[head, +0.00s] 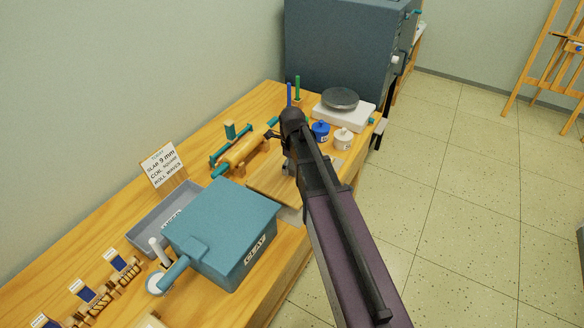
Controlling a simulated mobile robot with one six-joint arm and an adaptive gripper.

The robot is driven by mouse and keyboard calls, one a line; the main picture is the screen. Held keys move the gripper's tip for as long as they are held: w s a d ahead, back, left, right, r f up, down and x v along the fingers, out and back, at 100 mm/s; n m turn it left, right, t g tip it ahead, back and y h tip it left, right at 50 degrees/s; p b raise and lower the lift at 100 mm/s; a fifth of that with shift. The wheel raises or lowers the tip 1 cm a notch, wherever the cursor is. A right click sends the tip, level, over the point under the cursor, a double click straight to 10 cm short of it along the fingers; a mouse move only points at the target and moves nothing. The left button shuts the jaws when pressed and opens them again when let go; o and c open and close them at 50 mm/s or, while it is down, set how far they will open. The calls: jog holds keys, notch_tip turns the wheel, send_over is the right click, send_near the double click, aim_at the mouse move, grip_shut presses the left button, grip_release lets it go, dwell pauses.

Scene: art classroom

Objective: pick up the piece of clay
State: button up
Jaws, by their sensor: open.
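No loose piece of clay can be made out in the head view; my arm covers part of the table. A closed teal box (215,225) with a label that seems to read "CLAY" stands on the wooden table (110,275) at lower centre. My gripper (279,150) is at the far end of my arm, over the table beyond the box. It is open, partly hidden by my wrist, and appears empty. A wooden board (265,180) lies below and left of it.
A rolling pin (243,151) with teal handles lies left of my gripper. Blue (320,131) and white (342,138) jars and a scale (345,108) stand right. A grey tray (150,232) and sign (162,164) are left. A large grey cabinet (345,50) stands behind.

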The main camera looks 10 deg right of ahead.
aim_at(293, 168)
jog(key=c, duration=1.2)
jog(key=shift+o, duration=0.2)
jog(key=shift+r, duration=0.1)
notch_tip(293, 168, up, 3)
jog(key=p, duration=0.3)
jog(key=shift+r, duration=0.15)
jog(key=shift+s+r+p, duration=0.25)
jog(key=shift+s+p, duration=0.05)
jog(key=shift+p, duration=0.2)
jog(key=s+r+p, duration=0.1)
jog(key=s, duration=1.4)
jog(key=shift+s, duration=0.2)
